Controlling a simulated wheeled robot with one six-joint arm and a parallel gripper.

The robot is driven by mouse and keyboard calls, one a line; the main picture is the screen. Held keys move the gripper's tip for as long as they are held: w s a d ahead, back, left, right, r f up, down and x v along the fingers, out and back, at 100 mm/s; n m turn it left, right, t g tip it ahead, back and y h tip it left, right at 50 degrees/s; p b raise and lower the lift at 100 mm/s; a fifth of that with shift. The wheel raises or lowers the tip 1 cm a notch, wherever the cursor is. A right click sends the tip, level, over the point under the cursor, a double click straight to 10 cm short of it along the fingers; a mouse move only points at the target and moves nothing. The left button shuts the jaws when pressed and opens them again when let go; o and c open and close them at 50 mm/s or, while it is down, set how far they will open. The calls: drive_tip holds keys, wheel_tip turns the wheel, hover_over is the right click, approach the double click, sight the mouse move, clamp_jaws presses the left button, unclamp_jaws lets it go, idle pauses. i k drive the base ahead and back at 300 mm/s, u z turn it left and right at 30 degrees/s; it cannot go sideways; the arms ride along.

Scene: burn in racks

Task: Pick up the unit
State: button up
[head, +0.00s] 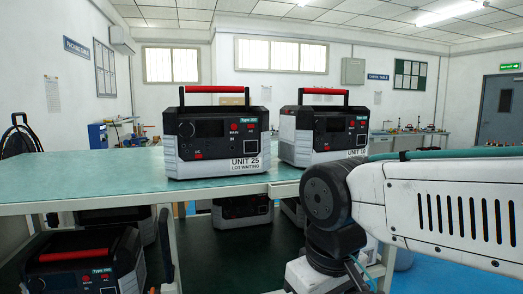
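A black and light-grey unit with a red top handle (217,137) stands upright on the green upper shelf (90,172); its label reads UNIT 25, LOT WAITING. A similar unit (328,133) stands just to its right and a little farther back, its label partly hard to read. Both handles are free. My arm comes in from the right and bends downward in front of the shelf's right part. My gripper's fingers do not show; the arm's lower end runs out at the bottom of the view.
The upper shelf is bare left of UNIT 25. Shelf posts and the front edge (120,197) are obstacles. Benches (405,140) and a door (500,110) lie behind.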

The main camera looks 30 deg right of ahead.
sight(309, 136)
drive_tip(key=u, duration=1.85)
drive_tip(key=i, duration=1.85)
drive_tip(key=z, duration=3.65)
